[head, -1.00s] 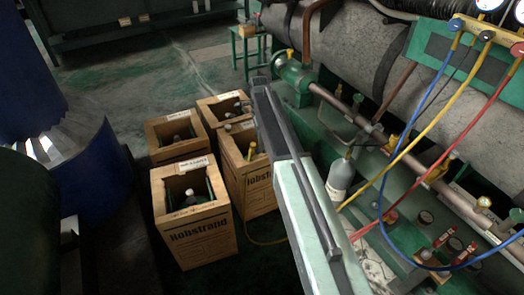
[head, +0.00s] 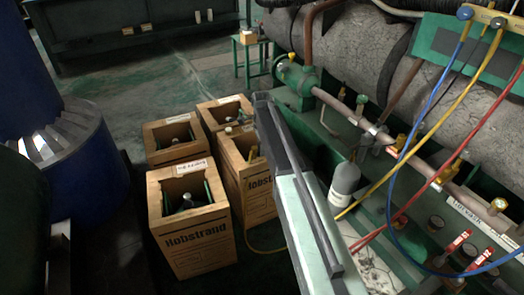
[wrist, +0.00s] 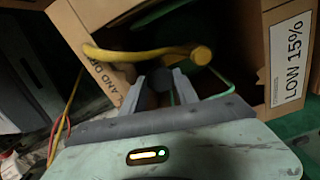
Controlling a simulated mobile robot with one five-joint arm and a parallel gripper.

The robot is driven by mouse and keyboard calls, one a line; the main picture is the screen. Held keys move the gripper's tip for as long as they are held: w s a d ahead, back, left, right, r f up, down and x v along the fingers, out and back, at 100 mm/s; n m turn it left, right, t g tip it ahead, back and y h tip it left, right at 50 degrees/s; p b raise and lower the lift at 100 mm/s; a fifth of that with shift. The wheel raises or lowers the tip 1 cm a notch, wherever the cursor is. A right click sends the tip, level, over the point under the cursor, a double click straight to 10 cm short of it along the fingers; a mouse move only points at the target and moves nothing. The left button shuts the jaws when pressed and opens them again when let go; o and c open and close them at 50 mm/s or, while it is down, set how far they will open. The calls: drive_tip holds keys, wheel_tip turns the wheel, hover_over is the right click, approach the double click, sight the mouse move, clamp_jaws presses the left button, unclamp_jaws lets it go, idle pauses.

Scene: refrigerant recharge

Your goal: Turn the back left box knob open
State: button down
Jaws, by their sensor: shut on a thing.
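In the wrist view my gripper (wrist: 158,90) reaches into an open-topped box (wrist: 110,15) labelled "LOW 15%". Its two grey fingers are closed on a dark round knob (wrist: 160,78). A yellow hose (wrist: 130,53) crosses just above the fingers. In the head view several boxes stand in a cluster, and the back left one (head: 178,154) has a dark opening with a grey top inside. My arm hides the fingertips there. The right-hand box (head: 258,190), with a yellow piece at its opening, is partly behind my arm. I cannot tell the knob's turn angle.
The front left box (head: 195,245) and the back box (head: 224,101) stand close by. A grey bottle (head: 345,180), pipes and coloured hoses lie right of my arm. A blue drum (head: 75,165) stands left.

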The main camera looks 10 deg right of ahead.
drive_tip(key=shift+w+a+n, duration=0.2)
drive_tip(key=shift+a+n, duration=0.05)
drive_tip(key=shift+n, duration=0.35)
drive_tip(key=n, duration=0.5)
drive_tip(key=shift+a, duration=0.1)
drive_tip(key=n, duration=0.3)
drive_tip(key=shift+n, duration=0.3)
drive_tip(key=n, duration=0.4)
drive_tip(key=shift+n, duration=0.3)
drive_tip(key=n, duration=0.3)
drive_tip(key=shift+n, duration=0.3)
drive_tip(key=n, duration=0.3)
drive_tip(key=shift+n, duration=0.4)
drive_tip(key=n, duration=0.4)
drive_tip(key=shift+n, duration=1.4)
